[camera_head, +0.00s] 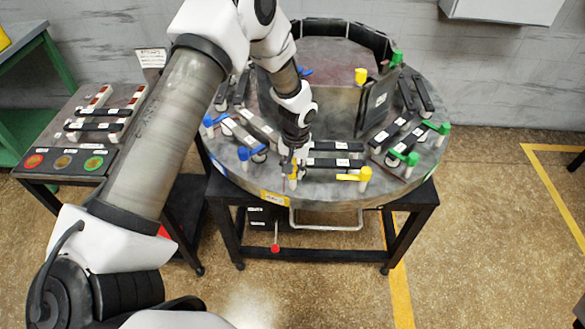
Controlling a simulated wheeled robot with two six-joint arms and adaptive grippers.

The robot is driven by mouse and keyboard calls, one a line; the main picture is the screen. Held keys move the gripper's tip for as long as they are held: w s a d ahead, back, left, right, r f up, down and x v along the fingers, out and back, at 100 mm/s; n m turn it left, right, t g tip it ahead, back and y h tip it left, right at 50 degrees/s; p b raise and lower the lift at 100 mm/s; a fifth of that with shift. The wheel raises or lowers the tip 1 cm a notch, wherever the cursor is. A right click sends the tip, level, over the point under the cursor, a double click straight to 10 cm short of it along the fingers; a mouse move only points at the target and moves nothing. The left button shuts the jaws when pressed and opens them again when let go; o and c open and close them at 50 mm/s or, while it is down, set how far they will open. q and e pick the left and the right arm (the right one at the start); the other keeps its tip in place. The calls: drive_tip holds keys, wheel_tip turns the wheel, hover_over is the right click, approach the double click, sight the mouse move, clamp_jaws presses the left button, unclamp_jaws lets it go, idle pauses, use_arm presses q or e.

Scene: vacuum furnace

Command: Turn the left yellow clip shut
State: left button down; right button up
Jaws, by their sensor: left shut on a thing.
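My left gripper (291,172) reaches down to the front rim of the round furnace table (320,196). It is shut on the left yellow clip (292,176), which is mostly hidden by the fingers. Only small bits of yellow show, so I cannot tell how the clip is turned. The right yellow clip (357,175) stands on the same front rim, to the right, with its handle pointing left. My right gripper is not in view.
Blue clips (247,153) stand to the left of the gripper and green clips (408,158) to the right. Black bars (338,146) lie between the clips. A button panel (65,161) is at the left. The floor at the right is clear.

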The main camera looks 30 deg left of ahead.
use_arm(q)
drive_tip(key=shift+w, duration=0.1)
drive_tip(key=c, duration=0.8)
unclamp_jaws()
drive_tip(key=r, duration=1.2)
drive_tip(key=shift+w+d, duration=0.15)
drive_tip(key=shift+d, duration=0.15)
